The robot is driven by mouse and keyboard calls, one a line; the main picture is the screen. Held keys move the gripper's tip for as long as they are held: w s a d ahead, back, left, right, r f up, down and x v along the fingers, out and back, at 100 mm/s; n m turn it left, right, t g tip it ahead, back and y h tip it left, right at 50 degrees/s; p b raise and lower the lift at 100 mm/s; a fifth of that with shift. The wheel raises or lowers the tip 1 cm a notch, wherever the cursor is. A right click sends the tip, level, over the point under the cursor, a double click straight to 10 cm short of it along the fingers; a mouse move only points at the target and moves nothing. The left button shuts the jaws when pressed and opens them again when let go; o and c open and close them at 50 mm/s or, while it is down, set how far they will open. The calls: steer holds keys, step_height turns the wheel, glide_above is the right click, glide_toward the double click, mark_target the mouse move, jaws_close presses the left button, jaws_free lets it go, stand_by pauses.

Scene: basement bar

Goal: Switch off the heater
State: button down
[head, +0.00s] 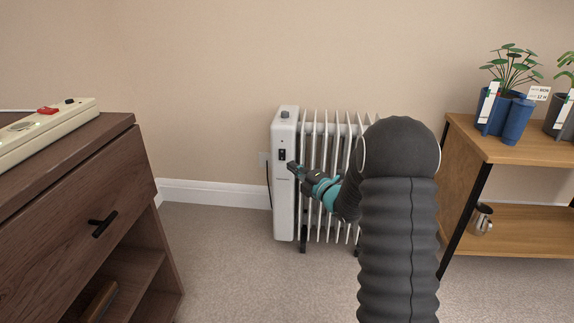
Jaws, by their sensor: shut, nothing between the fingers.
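A white oil-filled radiator heater (284,205) stands on the carpet against the wall, in the middle of the head view. Its end panel faces me and carries a small black rocker switch (282,155) high on the front. A grey knob (285,114) sits on its top. My gripper (291,166) is shut and empty, with its tips just below and right of the switch. I cannot tell whether the tips touch the panel. My arm hides part of the heater's fins. Which way the switch is set is too small to tell.
A dark wood cabinet (75,205) stands at the left with a power strip (45,125) with a red switch on top. At the right, a wooden shelf (510,148) holds potted plants (497,110) and a metal mug (480,219).

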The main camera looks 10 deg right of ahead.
steer(key=shift+r+v, duration=0.15)
steer(key=shift+v, duration=0.85)
steer(key=shift+r+v, duration=0.1)
steer(key=shift+v, duration=0.9)
